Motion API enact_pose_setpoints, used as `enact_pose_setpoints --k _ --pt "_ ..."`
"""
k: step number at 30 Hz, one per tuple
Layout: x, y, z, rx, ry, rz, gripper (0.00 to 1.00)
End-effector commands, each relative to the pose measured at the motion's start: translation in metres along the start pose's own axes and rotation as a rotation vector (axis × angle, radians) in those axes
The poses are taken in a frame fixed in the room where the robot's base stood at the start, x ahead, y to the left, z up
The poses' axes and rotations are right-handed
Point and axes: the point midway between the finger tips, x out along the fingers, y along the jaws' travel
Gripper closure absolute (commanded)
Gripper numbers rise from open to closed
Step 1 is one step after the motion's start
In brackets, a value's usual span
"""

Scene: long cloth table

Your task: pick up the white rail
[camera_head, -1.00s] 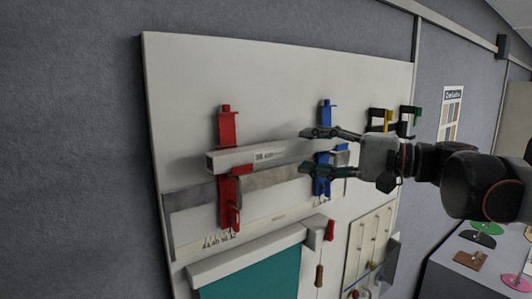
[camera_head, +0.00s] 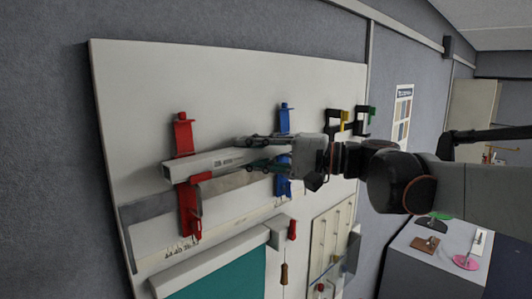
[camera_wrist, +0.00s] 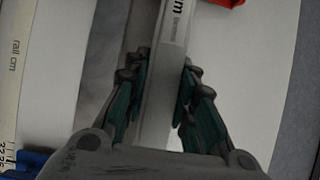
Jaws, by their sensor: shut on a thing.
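The white rail (camera_head: 198,165) is a long pale bar with a printed label, lying across the front of a red bracket (camera_head: 184,139) on a white wall board. Its left end sticks out past the red bracket. A blue bracket (camera_head: 284,119) is near its right part, partly hidden by my gripper. My gripper (camera_head: 247,154) reaches in from the right and is shut on the rail, one finger above and one below. In the wrist view the rail (camera_wrist: 165,75) runs between the dark green finger pads. Its contact with the brackets is unclear.
A grey metal strip (camera_head: 145,216) hangs just below the rail. Lower are a white roller with a teal sheet (camera_head: 215,283) and a screwdriver (camera_head: 284,273). Black and yellow-green hooks (camera_head: 348,119) are at the upper right. A table (camera_head: 433,262) stands at the right.

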Motion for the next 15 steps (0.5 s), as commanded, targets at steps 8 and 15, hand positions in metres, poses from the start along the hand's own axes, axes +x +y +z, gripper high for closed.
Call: enact_pose_setpoints --k 8,15 --pt "0.0 -0.004 0.0 0.0 0.0 0.001 1.0" --pt "0.0 -0.029 0.0 0.0 0.0 0.0 1.0"
